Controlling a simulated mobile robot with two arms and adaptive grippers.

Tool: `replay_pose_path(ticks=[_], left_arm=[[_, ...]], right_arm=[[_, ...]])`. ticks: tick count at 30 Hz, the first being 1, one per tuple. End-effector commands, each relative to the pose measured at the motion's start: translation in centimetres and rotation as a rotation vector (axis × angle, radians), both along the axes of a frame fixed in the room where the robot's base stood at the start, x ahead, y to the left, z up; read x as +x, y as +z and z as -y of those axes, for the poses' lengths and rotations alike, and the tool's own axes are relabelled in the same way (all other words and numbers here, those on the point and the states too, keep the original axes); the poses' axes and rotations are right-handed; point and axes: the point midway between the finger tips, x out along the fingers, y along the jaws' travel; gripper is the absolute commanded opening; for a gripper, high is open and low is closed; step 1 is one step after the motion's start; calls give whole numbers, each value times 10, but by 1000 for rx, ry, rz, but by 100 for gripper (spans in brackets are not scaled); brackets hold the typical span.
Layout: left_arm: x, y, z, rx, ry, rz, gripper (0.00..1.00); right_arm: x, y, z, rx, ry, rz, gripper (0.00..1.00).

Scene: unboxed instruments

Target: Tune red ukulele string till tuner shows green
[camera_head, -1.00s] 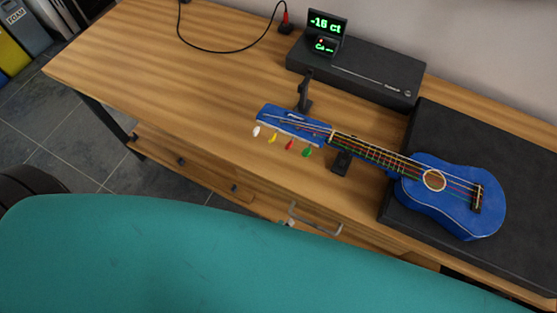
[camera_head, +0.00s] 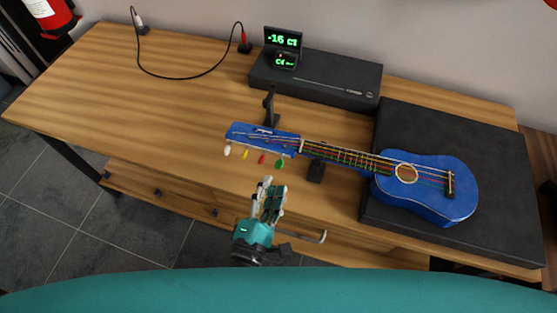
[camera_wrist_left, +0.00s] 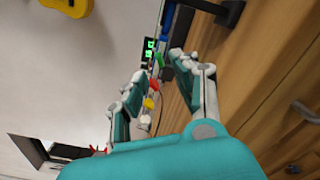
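The blue ukulele (camera_head: 425,190) lies face up, its body on a black case and its headstock (camera_head: 255,136) toward the left. White, yellow, red and green pegs hang from the headstock's front edge; the red peg (camera_head: 262,159) is between yellow and green. It also shows in the left wrist view (camera_wrist_left: 154,87), between my fingers in the picture. The tuner display (camera_head: 282,39) reads -16 ct in green. My left gripper (camera_head: 271,184) is open and empty, just in front of and below the pegs, apart from them. My right gripper is not in view.
A dark stand (camera_head: 270,105) is behind the headstock, and another support (camera_head: 316,170) is under the neck. A black box (camera_head: 325,80) stands at the back below the display. The black case (camera_head: 480,170) fills the right side. The table's left side is clear apart from a cable (camera_head: 185,78).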

Motion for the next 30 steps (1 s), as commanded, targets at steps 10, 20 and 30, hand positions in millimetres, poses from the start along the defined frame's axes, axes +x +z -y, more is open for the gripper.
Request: replay_pose_path(ticks=[10, 20, 30], left_arm=[[55, 1, 17, 1, 0, 0, 30], [63, 0, 20, 1, -1, -1, 30], [63, 0, 19, 1, -1, -1, 0]], right_arm=[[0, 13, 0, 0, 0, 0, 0], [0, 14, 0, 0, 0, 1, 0], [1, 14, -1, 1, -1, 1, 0]])
